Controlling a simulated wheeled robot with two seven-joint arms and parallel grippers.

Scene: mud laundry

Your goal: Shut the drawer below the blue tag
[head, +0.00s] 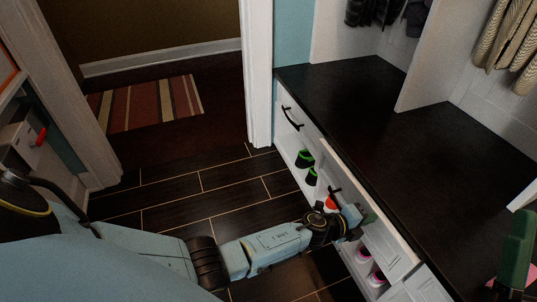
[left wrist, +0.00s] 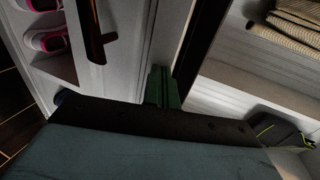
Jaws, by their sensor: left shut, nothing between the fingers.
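A white drawer (head: 392,240) under the dark bench top stands beside my left gripper. Its front also shows in the left wrist view (left wrist: 120,72), with a black handle (left wrist: 95,32). It looks slightly forward of the bench edge, but I cannot tell how far. My left gripper (head: 368,216) is shut and empty at this front, near its top edge; its green fingers show in the left wrist view (left wrist: 163,88). I cannot tell whether they touch the drawer. I cannot make out a blue tag. My right gripper (head: 516,250) shows partly at the right edge.
Another white drawer front (head: 288,117) with a black handle is farther back. Open cubbies below hold green-and-black shoes (head: 305,160) and pink-and-white shoes (head: 370,268). The dark bench top (head: 350,100) is clear. Dark tiled floor (head: 200,190) is free left of the bench.

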